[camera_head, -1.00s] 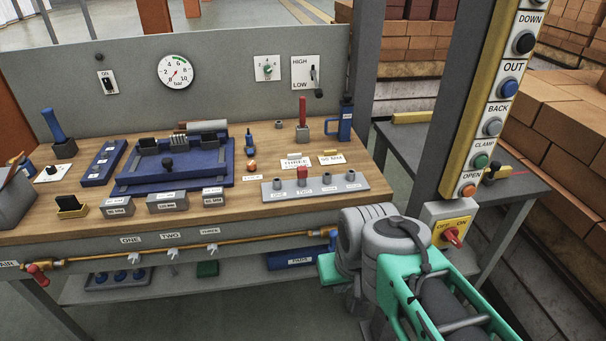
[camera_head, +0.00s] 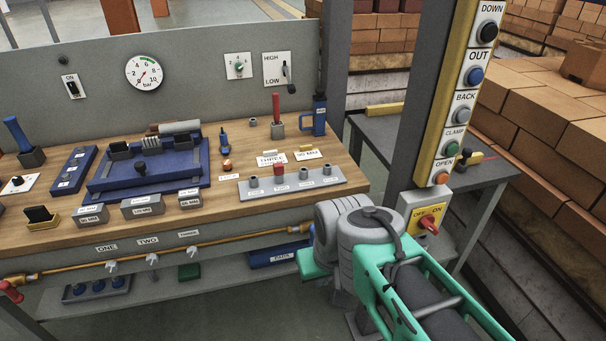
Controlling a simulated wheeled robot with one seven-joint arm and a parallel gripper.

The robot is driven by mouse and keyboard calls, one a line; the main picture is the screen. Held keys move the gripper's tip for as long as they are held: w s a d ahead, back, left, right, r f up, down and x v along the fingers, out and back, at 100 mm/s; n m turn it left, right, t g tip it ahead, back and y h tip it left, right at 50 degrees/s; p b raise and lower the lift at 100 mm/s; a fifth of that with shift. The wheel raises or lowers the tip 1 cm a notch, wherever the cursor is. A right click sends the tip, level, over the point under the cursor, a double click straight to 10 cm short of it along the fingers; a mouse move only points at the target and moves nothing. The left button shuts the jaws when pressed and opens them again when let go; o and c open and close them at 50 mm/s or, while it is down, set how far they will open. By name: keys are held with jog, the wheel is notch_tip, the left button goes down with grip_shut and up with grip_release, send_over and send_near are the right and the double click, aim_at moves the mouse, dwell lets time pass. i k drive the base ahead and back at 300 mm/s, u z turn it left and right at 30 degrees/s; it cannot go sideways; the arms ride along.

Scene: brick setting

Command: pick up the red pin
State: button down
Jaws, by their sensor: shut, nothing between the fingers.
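A short red pin (camera_head: 279,169) stands upright in a grey strip (camera_head: 312,187) with several sockets, near the front right of the wooden bench. It seems to sit in the second socket from the left. A taller red-handled piece (camera_head: 276,104) stands in a grey block farther back. My arm, grey and green, is at the lower right, in front of the bench's right end. My gripper's fingers do not show in this view, and nothing is seen touching the pin.
A blue fixture (camera_head: 190,178) and grey labelled blocks (camera_head: 142,207) stand left of the strip. A post with buttons (camera_head: 464,75) rises right of the bench, beside a side table (camera_head: 390,135).

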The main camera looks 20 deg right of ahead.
aim_at(278, 168)
jog(key=u, duration=0.55)
jog(key=i, duration=0.6)
jog(key=u, duration=0.95)
jog(key=i, duration=1.1)
jog(key=z, duration=0.1)
